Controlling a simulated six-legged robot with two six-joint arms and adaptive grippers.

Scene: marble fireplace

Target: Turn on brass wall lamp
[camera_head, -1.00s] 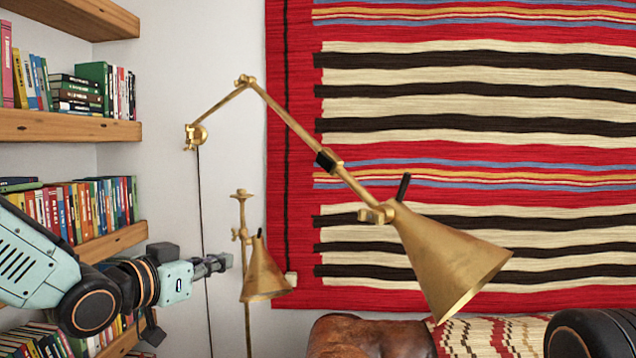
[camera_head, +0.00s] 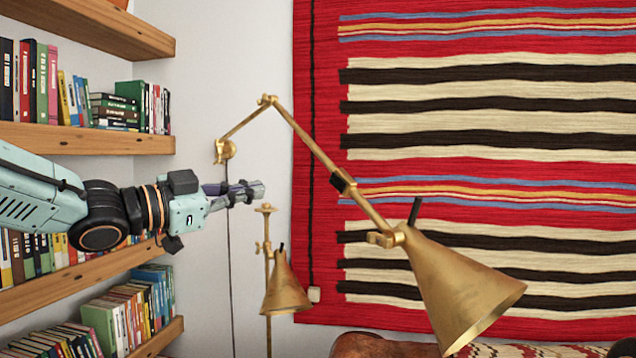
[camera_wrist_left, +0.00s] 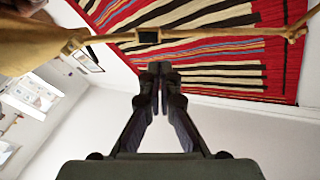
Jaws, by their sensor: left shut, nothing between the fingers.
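The brass wall lamp (camera_head: 462,285) has a jointed arm fixed to the white wall and a cone shade hanging at the right, with a dark stick-like switch at the shade's top. A black sleeve (camera_head: 342,181) sits on its arm. In the left wrist view the lamp arm (camera_wrist_left: 205,46) crosses above my fingertips. My left gripper (camera_head: 258,191) is shut and empty, left of the lamp's long arm and below its wall mount. It also shows in the left wrist view (camera_wrist_left: 159,70), fingers together. I see no contact with the lamp. My right gripper is not in view.
A smaller brass lamp (camera_head: 285,288) on a stand is below my left gripper. Wooden bookshelves (camera_head: 90,138) are at the left. A striped red rug (camera_head: 325,120) hangs on the wall behind. A brown leather seat top (camera_head: 375,347) is at the bottom.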

